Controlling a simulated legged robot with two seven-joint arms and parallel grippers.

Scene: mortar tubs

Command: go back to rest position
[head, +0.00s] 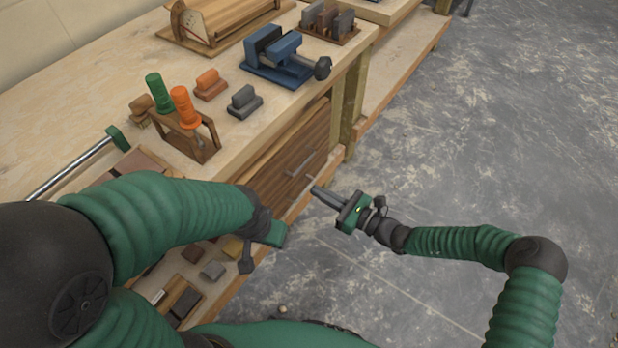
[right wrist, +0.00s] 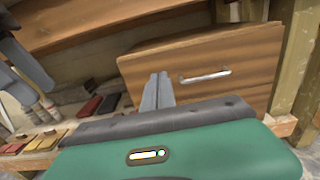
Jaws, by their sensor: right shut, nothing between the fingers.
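My right gripper (head: 328,198) is shut and empty. It hangs in the air over the floor, in front of the workbench drawer (head: 290,165). In the right wrist view its two grey fingers (right wrist: 157,92) lie together, with the wooden drawer front (right wrist: 205,65) and its metal handle (right wrist: 206,76) behind them. My left arm (head: 160,215) comes in from the left and crosses in front of the bench edge. The left gripper (head: 262,240) shows only in part near the lower shelf, and its fingers cannot be made out.
On the bench top (head: 90,95) stand a blue vise (head: 283,55), a wooden holder (head: 190,138) with green and orange handles, and small blocks. A clamp (head: 85,160) lies at the left. Small blocks lie on the lower shelf (head: 230,285). The floor (head: 480,130) at right is clear.

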